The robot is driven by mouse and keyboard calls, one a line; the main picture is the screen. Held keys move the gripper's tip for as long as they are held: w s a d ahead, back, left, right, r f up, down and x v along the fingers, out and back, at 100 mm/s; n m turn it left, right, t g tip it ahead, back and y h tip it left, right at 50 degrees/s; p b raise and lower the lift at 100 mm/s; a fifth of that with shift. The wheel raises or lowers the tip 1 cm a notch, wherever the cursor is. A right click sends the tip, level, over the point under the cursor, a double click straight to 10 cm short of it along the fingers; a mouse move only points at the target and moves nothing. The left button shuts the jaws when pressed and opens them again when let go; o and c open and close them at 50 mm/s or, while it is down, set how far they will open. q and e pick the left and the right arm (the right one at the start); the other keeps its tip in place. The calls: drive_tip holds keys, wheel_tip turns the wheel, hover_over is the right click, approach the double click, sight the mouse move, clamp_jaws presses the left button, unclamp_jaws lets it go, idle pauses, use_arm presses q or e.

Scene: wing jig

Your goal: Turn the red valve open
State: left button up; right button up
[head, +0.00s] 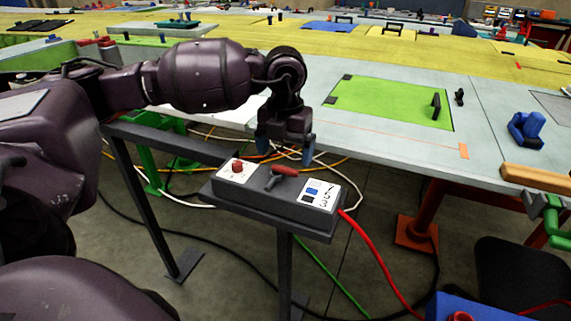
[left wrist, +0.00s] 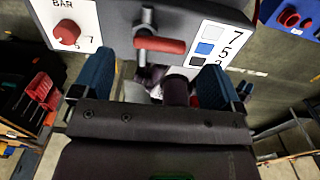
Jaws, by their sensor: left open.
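The red valve handle (head: 284,171) sits on a dark stem on top of a grey control box (head: 262,188). In the left wrist view the handle (left wrist: 160,45) lies crosswise, pointing right from its grey stem. My left gripper (head: 286,157) is open, with blue fingers pointing down just above and behind the handle in the head view. In the left wrist view the open fingers (left wrist: 156,62) stand on either side of the handle's span, apart from it, with nothing between them held. My right gripper is not in view.
A round red knob (head: 237,165) on a white plate is left of the valve. A label plate with 7, 5, 3 (head: 318,193) is on the right. The large pale wing panel (head: 390,145) lies behind. A red hose (head: 375,255) and loose cables run below.

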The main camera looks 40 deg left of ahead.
sight(285, 168)
use_arm(q)
drive_tip(key=shift+f, duration=1.95)
drive_tip(key=c, duration=0.9)
